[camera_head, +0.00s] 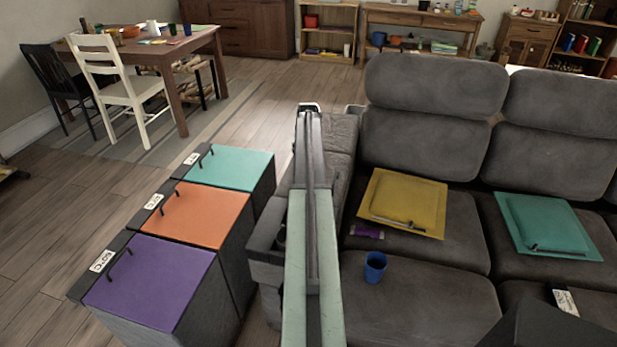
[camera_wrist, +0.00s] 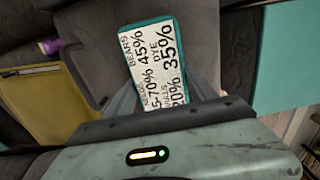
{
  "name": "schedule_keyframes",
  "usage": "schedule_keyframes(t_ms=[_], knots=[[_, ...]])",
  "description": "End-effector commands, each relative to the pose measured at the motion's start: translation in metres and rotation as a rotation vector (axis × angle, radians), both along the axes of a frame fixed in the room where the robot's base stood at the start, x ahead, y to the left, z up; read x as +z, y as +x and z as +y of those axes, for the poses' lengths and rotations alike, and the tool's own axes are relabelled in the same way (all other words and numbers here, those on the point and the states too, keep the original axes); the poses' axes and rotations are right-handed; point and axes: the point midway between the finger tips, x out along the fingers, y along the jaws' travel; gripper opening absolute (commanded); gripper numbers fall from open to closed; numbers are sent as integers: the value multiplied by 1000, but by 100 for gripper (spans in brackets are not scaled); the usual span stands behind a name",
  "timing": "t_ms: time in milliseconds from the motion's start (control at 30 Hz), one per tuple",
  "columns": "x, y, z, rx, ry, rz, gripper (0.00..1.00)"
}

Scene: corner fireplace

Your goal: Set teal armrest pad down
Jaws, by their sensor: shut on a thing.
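A teal-edged pad (camera_wrist: 133,28) shows in the wrist view, its upper face covered by a white label with black printing, partly reading 45% and 35%. I take it to be the teal armrest pad. My gripper (camera_wrist: 166,92) is shut on its near end, with a grey finger at each side. A grey surface lies beneath the pad; I cannot tell whether the two touch. In the head view my arm runs forward along the sofa's left armrest (camera_head: 337,135), and I cannot make out the pad there.
The grey sofa seat holds a yellow cushion (camera_head: 402,199), a teal cushion (camera_head: 546,222), a purple packet (camera_head: 367,232) and a blue cup (camera_head: 374,267). Left of the armrest stand bins with purple (camera_head: 155,284), orange (camera_head: 200,214) and teal (camera_head: 230,167) lids. Open floor (camera_head: 255,105) lies beyond.

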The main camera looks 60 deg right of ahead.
Motion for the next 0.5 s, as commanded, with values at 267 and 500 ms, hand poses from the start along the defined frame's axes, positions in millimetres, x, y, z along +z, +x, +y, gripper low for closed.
schedule_keyframes(t_ms=[267,500], knots=[[-9,0,0,0,0,0,24],[-12,0,0,0,0,0,86]])
